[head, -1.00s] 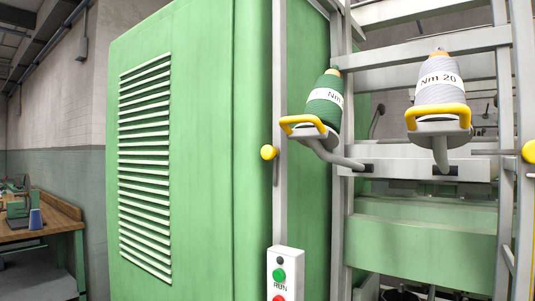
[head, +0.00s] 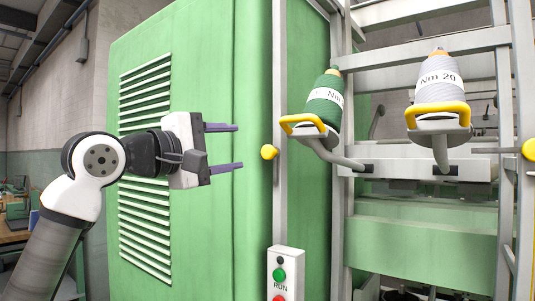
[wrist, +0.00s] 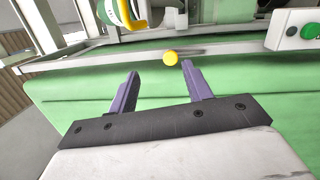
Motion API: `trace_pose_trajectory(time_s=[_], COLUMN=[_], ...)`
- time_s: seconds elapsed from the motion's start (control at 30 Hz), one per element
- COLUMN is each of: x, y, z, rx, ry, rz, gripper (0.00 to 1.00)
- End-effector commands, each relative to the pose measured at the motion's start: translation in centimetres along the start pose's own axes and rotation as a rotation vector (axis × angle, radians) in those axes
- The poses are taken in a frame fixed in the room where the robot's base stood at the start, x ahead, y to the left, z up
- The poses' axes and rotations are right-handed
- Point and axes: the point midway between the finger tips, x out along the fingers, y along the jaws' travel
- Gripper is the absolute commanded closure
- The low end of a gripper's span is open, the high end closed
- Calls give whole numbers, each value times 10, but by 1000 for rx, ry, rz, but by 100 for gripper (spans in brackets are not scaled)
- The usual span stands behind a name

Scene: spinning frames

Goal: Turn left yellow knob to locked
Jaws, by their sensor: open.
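The left yellow knob (head: 269,152) sits on a grey vertical post beside the green cabinet in the head view. In the wrist view the knob (wrist: 170,58) lies beyond the fingertips, between their lines and nearer the right finger. My gripper (head: 238,147) is open and empty, its two purple fingers pointing right at the knob with a gap before it. The fingers also show in the wrist view (wrist: 160,72). A second yellow knob (head: 529,149) is at the right edge of the head view. I cannot read a locked mark on either knob.
A green bobbin (head: 325,104) and a grey bobbin (head: 440,85) sit on holders with yellow handles (head: 303,121) right of the post. A control box (head: 285,272) with green and red buttons is below the knob. The green cabinet (head: 210,60) stands close behind my gripper.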

Motion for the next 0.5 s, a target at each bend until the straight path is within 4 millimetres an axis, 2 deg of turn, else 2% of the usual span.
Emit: trace_pose_trajectory(time_s=[0.1, 0.27, 0.5], x=[7, 17, 62], y=[-4, -5, -6], z=[-18, -24, -27], rx=[89, 112, 108], ry=[89, 108, 103], rz=[-67, -84, -83], gripper=[50, 50, 50])
